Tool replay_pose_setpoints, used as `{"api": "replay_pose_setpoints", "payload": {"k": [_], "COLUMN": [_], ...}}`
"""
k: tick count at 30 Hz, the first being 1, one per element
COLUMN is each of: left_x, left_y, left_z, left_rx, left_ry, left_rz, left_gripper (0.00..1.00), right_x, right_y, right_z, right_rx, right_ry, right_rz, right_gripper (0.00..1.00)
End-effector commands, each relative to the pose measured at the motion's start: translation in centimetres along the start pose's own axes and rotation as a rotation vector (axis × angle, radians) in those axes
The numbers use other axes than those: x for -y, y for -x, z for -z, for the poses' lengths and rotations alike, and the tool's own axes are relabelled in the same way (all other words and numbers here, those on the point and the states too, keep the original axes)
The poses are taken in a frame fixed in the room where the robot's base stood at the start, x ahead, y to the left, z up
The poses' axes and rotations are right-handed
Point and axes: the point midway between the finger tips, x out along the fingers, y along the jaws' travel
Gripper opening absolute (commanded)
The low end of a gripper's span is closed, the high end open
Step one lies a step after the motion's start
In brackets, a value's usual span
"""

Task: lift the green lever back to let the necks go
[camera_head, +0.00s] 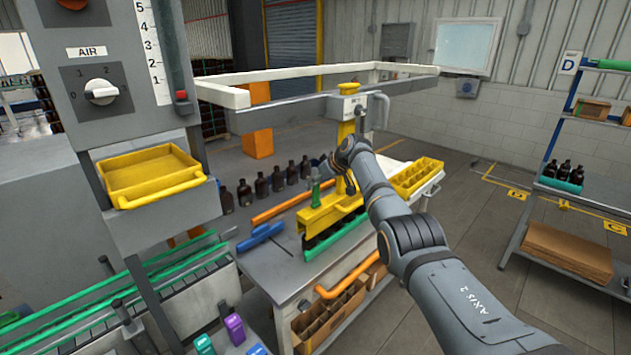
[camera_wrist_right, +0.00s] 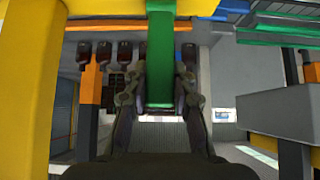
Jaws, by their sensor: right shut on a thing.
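The green lever (camera_head: 315,186) stands roughly upright on top of the yellow gripping head (camera_head: 328,214) above the workbench. My right gripper (camera_head: 325,168) is at the lever's upper part, partly hidden by my own arm. In the right wrist view the lever (camera_wrist_right: 160,58) runs between the two fingers of the right gripper (camera_wrist_right: 160,98), which are shut on it. Dark bottles (camera_head: 318,238) show under the yellow head, behind a green rail; whether their necks are clamped is hidden. My left gripper is not in view.
A row of amber bottles (camera_head: 262,186) stands at the back of the bench. A yellow divided crate (camera_head: 416,178) sits at the bench's right end. A white overhead frame (camera_head: 300,70) spans above. A blue block (camera_head: 260,236) lies left of the head.

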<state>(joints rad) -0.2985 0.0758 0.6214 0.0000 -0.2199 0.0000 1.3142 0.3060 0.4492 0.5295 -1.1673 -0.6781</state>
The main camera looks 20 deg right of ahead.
Motion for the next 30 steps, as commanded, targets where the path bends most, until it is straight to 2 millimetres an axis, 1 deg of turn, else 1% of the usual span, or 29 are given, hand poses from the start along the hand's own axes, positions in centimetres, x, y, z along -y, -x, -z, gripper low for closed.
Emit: {"api": "replay_pose_setpoints", "payload": {"k": [5,19,20,24,25,30], "left_x": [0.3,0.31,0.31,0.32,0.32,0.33], "left_y": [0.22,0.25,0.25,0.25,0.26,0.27], "left_z": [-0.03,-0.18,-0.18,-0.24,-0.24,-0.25], "left_rx": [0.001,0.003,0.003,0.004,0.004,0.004], "left_ry": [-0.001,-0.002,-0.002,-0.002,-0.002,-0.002], "left_rz": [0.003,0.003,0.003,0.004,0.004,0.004], "left_gripper": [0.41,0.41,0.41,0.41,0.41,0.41], "right_x": [0.2,0.17,0.17,0.12,0.11,0.06], "right_y": [-0.26,-0.34,-0.34,-0.28,-0.26,-0.18], "right_z": [-0.23,-0.39,-0.39,-0.29,-0.26,-0.16], "right_rx": [0.024,0.032,0.032,0.03,0.029,0.027], "right_ry": [-0.002,-0.001,-0.001,-0.001,-0.001,-0.001], "right_rz": [0.005,0.005,0.005,0.003,0.003,0.002], "right_gripper": [0.0,0.0,0.26,0.45,0.49,0.49]}}
